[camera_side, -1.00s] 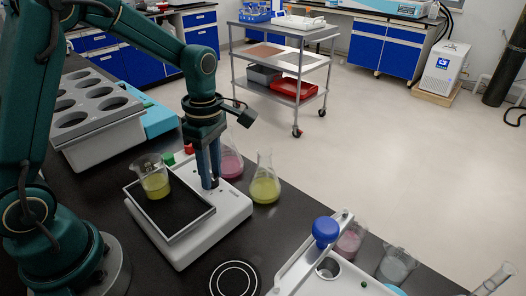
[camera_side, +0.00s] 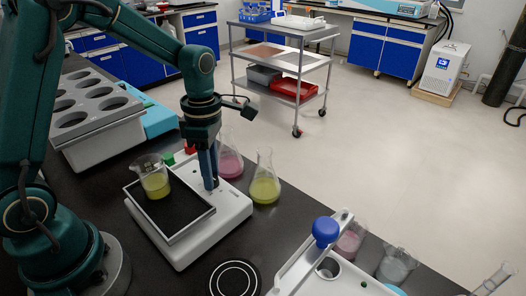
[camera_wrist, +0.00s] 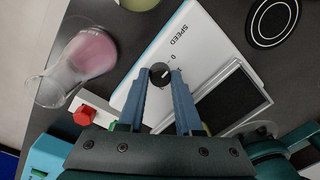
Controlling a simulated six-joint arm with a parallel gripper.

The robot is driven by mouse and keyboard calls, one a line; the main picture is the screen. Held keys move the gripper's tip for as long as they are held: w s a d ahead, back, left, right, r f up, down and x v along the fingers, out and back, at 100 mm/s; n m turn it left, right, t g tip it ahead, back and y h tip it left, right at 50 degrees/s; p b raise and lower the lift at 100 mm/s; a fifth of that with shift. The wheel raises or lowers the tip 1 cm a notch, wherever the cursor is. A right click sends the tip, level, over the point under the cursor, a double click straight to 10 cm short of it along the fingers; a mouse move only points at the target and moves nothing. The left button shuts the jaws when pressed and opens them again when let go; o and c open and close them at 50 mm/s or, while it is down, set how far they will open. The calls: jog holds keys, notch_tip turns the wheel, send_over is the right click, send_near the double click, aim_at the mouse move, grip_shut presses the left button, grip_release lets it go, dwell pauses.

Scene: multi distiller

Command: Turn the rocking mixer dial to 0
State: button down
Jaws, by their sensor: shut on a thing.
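The rocking mixer (camera_side: 190,245) is a white box with a black tilted tray on top, on the black bench. A beaker of yellow liquid (camera_side: 155,184) stands on the tray. In the wrist view its panel (camera_wrist: 172,40) reads "SPEED" with a 0 by the dial. The small dark round dial (camera_wrist: 160,71) carries a short white mark, slanted; its exact reading is too small to tell. My gripper (camera_side: 211,184) points down at the mixer's back right end. In the wrist view my gripper (camera_wrist: 160,76) has its two blue fingers shut on the dial's sides.
Flasks of pink liquid (camera_side: 229,163) and yellow liquid (camera_side: 264,188) stand close behind and right of the mixer. A grey tube rack (camera_side: 97,105) stands at the left.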

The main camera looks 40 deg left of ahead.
jog(key=c, duration=0.6)
grip_release()
jog(key=shift+w+r, duration=0.1)
jog(key=shift+r, duration=2.5)
jog(key=shift+w+r, duration=0.1)
jog(key=shift+r, duration=0.2)
jog(key=s+d+r+m+t, duration=0.2)
jog(key=s+r+m+t, duration=0.25)
jog(key=r+m, duration=0.2)
jog(key=s+m, duration=0.2)
jog(key=m, duration=0.4)
jog(key=s+f+m+t, duration=0.1)
jog(key=s+m, duration=0.2)
jog(key=m, duration=0.3)
jog(key=s+d+m, duration=0.1)
jog(key=s+m, duration=0.1)
jog(key=m, duration=0.4)
jog(key=shift+s+f+m+t, duration=0.2)
jog(key=shift+f+m+t, duration=0.05)
jog(key=shift+f, duration=0.1)
